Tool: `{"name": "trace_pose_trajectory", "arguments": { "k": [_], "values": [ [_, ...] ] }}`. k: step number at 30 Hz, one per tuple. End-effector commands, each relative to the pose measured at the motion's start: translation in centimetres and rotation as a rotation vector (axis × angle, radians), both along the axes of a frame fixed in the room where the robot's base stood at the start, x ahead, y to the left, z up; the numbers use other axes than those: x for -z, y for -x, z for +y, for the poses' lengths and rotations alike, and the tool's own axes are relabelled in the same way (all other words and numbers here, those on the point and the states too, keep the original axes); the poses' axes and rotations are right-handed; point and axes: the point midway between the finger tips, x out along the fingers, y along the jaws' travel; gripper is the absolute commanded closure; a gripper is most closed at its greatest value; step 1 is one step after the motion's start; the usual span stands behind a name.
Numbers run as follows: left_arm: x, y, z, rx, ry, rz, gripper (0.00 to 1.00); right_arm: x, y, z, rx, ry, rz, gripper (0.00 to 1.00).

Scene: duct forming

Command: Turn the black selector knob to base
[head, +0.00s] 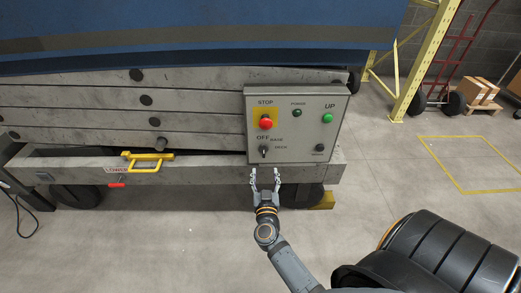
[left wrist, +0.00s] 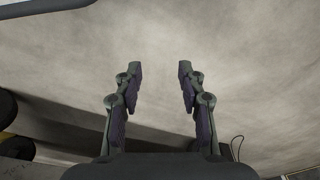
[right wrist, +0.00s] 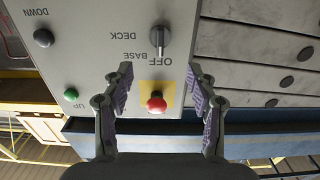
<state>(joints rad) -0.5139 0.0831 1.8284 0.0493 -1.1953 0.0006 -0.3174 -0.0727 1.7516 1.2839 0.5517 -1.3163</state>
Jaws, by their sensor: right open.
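In the right wrist view the picture is upside down, and the knob (right wrist: 160,41) shows beyond the fingertips. My right gripper (head: 265,173) is open and empty, just below the box's lower edge, apart from the knob. Its fingers (right wrist: 162,72) also frame the right wrist view. My left gripper (left wrist: 185,65) is open and empty over bare floor; it is out of the head view.
The box also has a red STOP button (head: 266,123), a green UP button (head: 328,118), a small power light (head: 297,112) and a dark DOWN button (head: 320,147). A yellow handle (head: 147,157) sits on the grey lift frame to the left. Open floor lies in front.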

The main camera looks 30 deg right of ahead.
Motion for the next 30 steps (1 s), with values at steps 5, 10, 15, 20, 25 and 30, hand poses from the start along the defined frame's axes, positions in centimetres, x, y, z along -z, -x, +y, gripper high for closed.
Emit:
{"name": "trace_pose_trajectory", "arguments": {
  "k": [5, 10, 15, 20, 25, 30],
  "values": [
    [-1.1, -0.3, -0.3, 0.003, 0.006, -0.005, 0.60, 0.0, -2.9, -1.7, -0.002, 0.005, -0.006, 0.42],
    [-3.5, -0.4, -0.9, 0.008, 0.015, -0.001, 0.60, 0.1, -6.0, -3.6, -0.001, 0.004, -0.006, 0.42],
    [-5.7, -0.2, -1.3, 0.014, 0.022, 0.002, 0.60, 0.0, -8.0, -4.8, -0.001, 0.002, -0.006, 0.42],
    [-6.6, -0.1, -1.5, 0.016, 0.025, 0.005, 0.60, -0.1, -8.6, -5.2, 0.000, 0.000, -0.004, 0.42],
    [-6.7, -0.1, -1.5, 0.016, 0.025, 0.006, 0.60, -0.2, -8.6, -5.3, 0.000, 0.000, -0.004, 0.42],
    [-6.6, -0.1, -1.5, 0.016, 0.025, 0.006, 0.60, -0.2, -8.6, -5.2, -0.001, 0.000, -0.004, 0.60]
  ]
}}
